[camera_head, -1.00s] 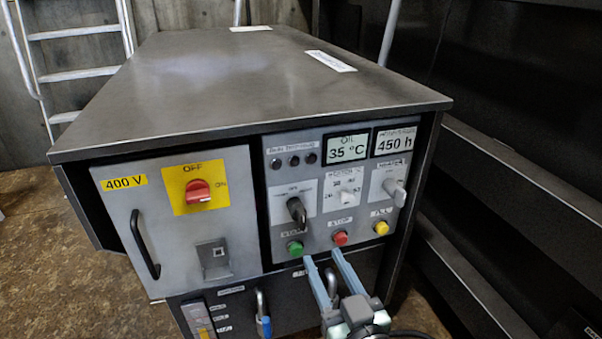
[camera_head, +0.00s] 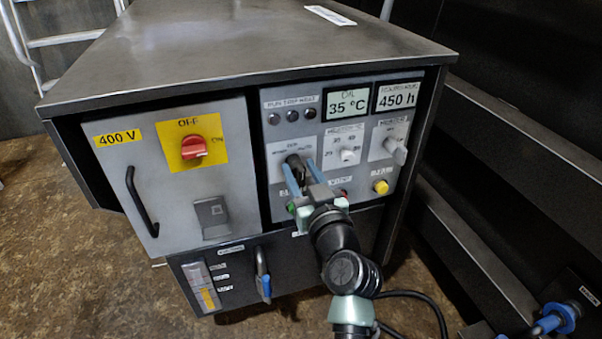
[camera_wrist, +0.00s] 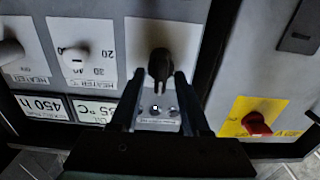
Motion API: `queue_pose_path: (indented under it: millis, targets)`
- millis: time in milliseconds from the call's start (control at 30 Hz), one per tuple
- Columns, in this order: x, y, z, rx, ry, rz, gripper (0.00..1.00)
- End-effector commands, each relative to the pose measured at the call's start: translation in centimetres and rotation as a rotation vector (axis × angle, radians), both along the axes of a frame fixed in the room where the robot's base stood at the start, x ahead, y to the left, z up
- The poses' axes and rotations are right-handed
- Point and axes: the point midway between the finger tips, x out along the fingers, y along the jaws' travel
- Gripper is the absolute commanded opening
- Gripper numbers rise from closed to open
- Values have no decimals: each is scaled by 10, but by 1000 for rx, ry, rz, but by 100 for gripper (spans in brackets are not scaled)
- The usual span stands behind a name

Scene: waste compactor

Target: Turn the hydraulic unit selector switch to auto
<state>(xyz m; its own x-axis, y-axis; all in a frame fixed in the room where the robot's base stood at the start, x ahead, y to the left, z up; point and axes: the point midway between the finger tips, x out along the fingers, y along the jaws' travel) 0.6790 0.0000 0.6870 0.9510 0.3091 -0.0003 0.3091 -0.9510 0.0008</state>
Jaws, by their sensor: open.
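The black selector switch (camera_head: 297,164) sits on a white plate at the left of the grey control panel, below three dark indicators. Its plate has small lettering, with what looks like OFF above the knob; the side labels are too blurred to read surely. My gripper (camera_head: 299,169) is open in front of this switch, with a blue-grey finger on each side. The wrist view shows the panel upside down, with the black knob (camera_wrist: 159,64) between and just past the fingertips of my gripper (camera_wrist: 160,74). A gap shows on both sides. The knob's narrow end points roughly toward the indicators.
A red main switch (camera_head: 194,147) on a yellow plate and a black door handle (camera_head: 140,202) are to the left. A white dial (camera_head: 347,156), a grey switch (camera_head: 396,150) and a yellow button (camera_head: 381,187) are to the right. My wrist partly covers the lower buttons.

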Motion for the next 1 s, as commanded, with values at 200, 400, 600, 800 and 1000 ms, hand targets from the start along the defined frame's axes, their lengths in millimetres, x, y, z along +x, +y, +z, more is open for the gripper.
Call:
queue_pose_path:
  millis: [200,400,600,800,1000]
  targets:
    - [2,1,0,0,0,0,46]
    - [1,1,0,0,0,0,25]
    - [1,0,0,0,0,0,0]
    - [1,0,0,7,2,0,0]
    - [1,0,0,64,22,0,0]
